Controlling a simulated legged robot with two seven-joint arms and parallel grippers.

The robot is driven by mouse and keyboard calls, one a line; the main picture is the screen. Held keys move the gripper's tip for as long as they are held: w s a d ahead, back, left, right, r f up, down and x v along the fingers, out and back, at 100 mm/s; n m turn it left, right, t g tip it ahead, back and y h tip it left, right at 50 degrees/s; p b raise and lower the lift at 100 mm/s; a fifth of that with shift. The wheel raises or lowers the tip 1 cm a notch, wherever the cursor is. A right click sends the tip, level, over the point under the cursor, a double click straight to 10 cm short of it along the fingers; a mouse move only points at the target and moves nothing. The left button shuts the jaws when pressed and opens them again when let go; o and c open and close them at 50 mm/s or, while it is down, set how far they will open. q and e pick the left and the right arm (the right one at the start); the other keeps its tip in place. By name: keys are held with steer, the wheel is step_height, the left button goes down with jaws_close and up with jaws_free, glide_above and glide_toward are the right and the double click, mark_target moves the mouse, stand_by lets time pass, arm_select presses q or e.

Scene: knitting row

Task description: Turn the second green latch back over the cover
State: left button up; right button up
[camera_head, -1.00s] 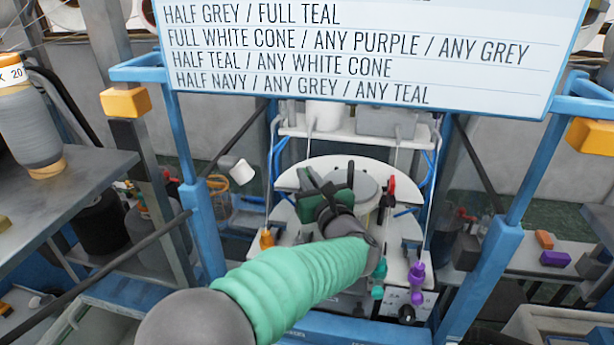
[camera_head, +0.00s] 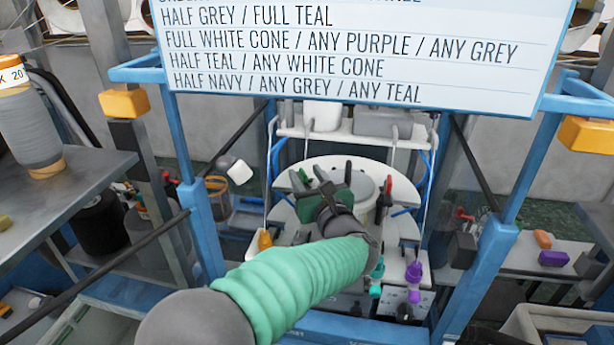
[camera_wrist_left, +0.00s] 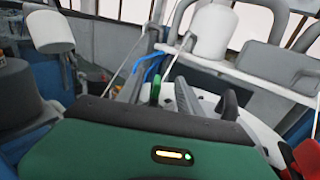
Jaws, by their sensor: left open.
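My left gripper (camera_head: 322,178) reaches over the round white plate (camera_head: 400,192) of the machine. It is open, with its dark green housing and green sleeve facing the head camera. In the left wrist view, a small upright green latch (camera_wrist_left: 155,93) shows near the gripper's grey fingers (camera_wrist_left: 154,90). It seems to stand between them, but I cannot tell whether either touches it. In the head view, a bit of green (camera_head: 304,177) shows by the fingers, partly hidden by the gripper. I cannot make out the cover clearly. My right gripper is not in view.
A red-tipped part (camera_head: 387,187) stands right of the gripper. An orange piece (camera_head: 265,240), a teal piece (camera_head: 376,272) and a purple piece (camera_head: 414,274) sit along the front. Blue posts (camera_head: 492,250) flank the machine. A sign (camera_head: 360,55) hangs above.

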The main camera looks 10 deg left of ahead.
arm_select(q)
steer(key=shift+w, duration=0.1)
steer(key=shift+d+f, duration=0.1)
steer(key=shift+f, duration=0.1)
arm_select(e)
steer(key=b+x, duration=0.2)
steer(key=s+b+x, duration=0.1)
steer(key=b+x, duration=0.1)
steer(key=b, duration=0.1)
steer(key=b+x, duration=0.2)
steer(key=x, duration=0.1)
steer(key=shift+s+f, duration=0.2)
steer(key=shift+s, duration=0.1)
arm_select(q)
steer(key=v, duration=1.6)
steer(key=shift+s+d, duration=0.25)
steer(key=shift+s, duration=0.05)
